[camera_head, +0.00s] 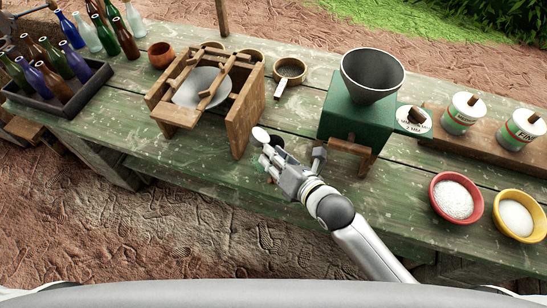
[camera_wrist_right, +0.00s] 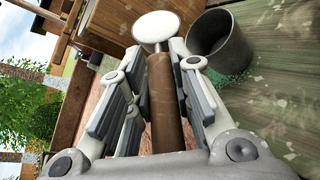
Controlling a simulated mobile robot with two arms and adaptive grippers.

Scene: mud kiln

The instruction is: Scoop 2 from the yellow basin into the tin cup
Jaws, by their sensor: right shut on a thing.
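My right gripper (camera_head: 270,160) is shut on the brown handle (camera_wrist_right: 165,100) of a scoop. The scoop's round bowl (camera_head: 260,135) points away from the gripper and looks white; I cannot tell whether that is powder or bare metal. In the right wrist view the bowl (camera_wrist_right: 156,27) is beside the grey tin cup (camera_wrist_right: 222,45), apart from its rim. In the head view the tin cup (camera_head: 277,142) is mostly hidden behind the gripper. The yellow basin (camera_head: 496,214) with white powder stands at the far right. My left gripper is not in view.
A red basin (camera_head: 435,198) of white powder stands left of the yellow one. A green grinder (camera_head: 355,120) with a metal funnel stands right of the gripper. A wooden frame (camera_head: 242,115) stands just left. Bottles in a crate (camera_head: 68,103) are far left.

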